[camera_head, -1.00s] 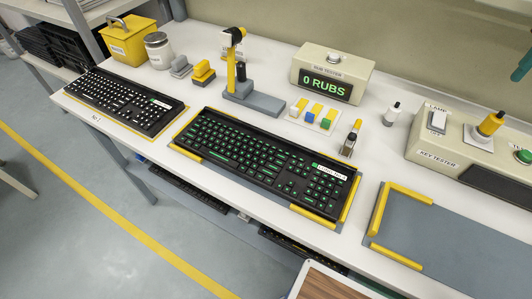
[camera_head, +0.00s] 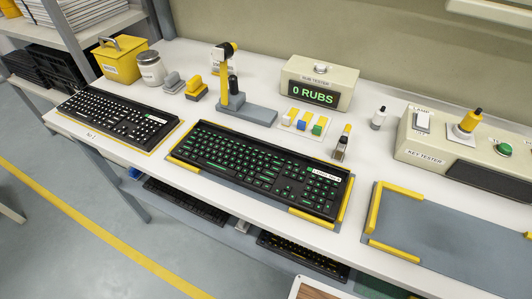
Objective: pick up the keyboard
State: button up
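A black keyboard with green glowing legends (camera_head: 258,169) lies in a yellow-cornered grey fixture at the middle of the bench, with a white label near its upper right. Another black keyboard with white legends (camera_head: 118,119) lies on a yellow-edged mat at the left. More keyboards lie on the shelf below, one with pale legends (camera_head: 186,200) and one with yellow legends (camera_head: 303,256). My gripper is not in view.
The rub tester (camera_head: 318,84) reads "0 RUBS". A grey-based press (camera_head: 246,113), small coloured blocks (camera_head: 302,121) and a key tester (camera_head: 463,151) stand behind. An empty grey fixture (camera_head: 440,232) is at the right. A yellow bin (camera_head: 121,62) stands at the back left.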

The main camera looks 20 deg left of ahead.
aim_at(311, 185)
jog(key=u, duration=0.5)
jog(key=k, duration=1.2)
jog(key=u, duration=1.15)
jog(key=i, duration=0.5)
jog(key=u, duration=0.7)
jog(key=i, duration=1.25)
jog(key=z, duration=0.95)
jog(key=i, duration=0.4)
jog(key=z, duration=0.4)
